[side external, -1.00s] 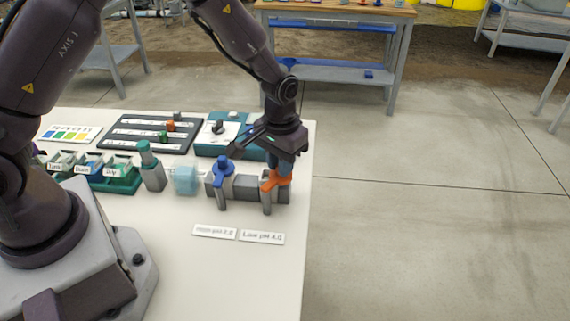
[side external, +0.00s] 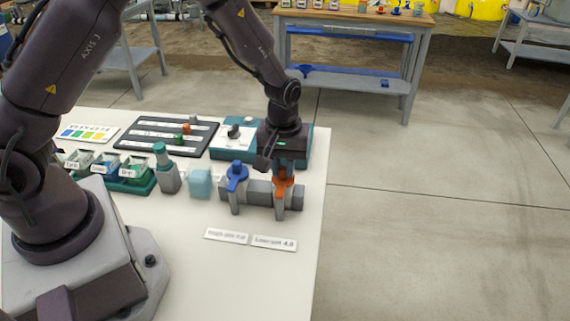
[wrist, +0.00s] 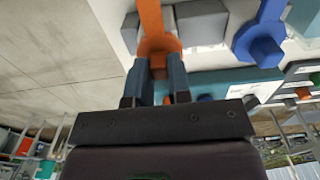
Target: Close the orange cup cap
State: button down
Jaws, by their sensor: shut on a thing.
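The orange cup cap (side external: 283,182) sits on the right-hand grey cup (side external: 281,205) at the right end of the grey block. My gripper (side external: 281,172) points down over it, and its fingers are shut on the cap. In the wrist view the orange cap (wrist: 152,22) shows a ring and a long flat arm, with the fingers (wrist: 158,78) on either side of its near part. Whether the cap is fully seated is hidden by the fingers.
A blue cap (side external: 237,174) stands on the cup just left. A pale blue block (side external: 200,183), a green-topped bottle (side external: 165,165) and a teal box (side external: 230,140) are close by.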

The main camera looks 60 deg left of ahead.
aim_at(283, 167)
dwell(0.3)
jog(key=c, duration=1)
grip_release()
jog(key=shift+c, duration=0.2)
jog(key=shift+r, duration=0.1)
notch_tip(283, 167, up, 13)
